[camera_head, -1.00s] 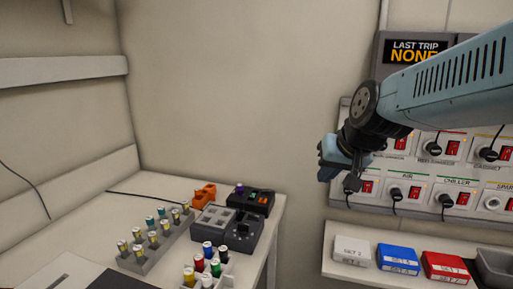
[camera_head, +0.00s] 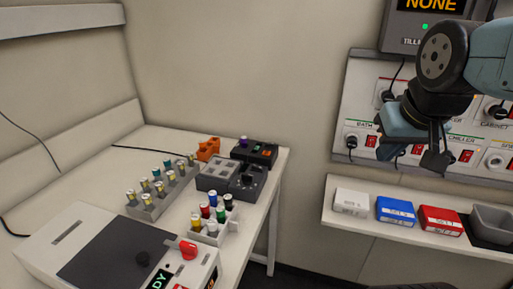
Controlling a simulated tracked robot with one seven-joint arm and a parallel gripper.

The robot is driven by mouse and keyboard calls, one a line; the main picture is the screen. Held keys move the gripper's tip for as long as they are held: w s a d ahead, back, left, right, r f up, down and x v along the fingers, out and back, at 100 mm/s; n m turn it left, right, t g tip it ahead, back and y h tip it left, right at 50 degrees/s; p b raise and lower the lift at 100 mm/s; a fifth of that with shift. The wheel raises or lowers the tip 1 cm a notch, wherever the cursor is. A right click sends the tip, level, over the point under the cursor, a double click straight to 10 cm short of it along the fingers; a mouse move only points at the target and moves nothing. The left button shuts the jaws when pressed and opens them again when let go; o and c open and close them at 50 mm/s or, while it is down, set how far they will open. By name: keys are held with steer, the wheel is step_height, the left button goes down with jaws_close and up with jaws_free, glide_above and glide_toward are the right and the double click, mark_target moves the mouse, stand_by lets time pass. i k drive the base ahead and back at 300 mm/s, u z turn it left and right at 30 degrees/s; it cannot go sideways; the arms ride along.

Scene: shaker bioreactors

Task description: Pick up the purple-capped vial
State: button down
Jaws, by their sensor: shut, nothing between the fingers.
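The purple-capped vial (camera_head: 243,141) stands at the back of the bench, in or on a small black device (camera_head: 255,152). Only its purple top shows clearly; its lower part is hidden. My gripper (camera_head: 436,162) is high at the right of the picture, in front of the wall panel and well apart from the vial. It is shut and empty, pointing downward.
An orange holder (camera_head: 208,148) and a grey block device (camera_head: 230,178) stand beside the black device. A grey rack (camera_head: 150,209) and a white rack (camera_head: 212,236) hold several capped vials. A large instrument (camera_head: 115,255) fills the front. A shelf (camera_head: 350,222) carries boxes.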

mark_target(243, 139)
steer(key=k, duration=0.55)
steer(key=u, duration=0.7)
steer(key=i, duration=1.15)
steer(key=z, duration=0.3)
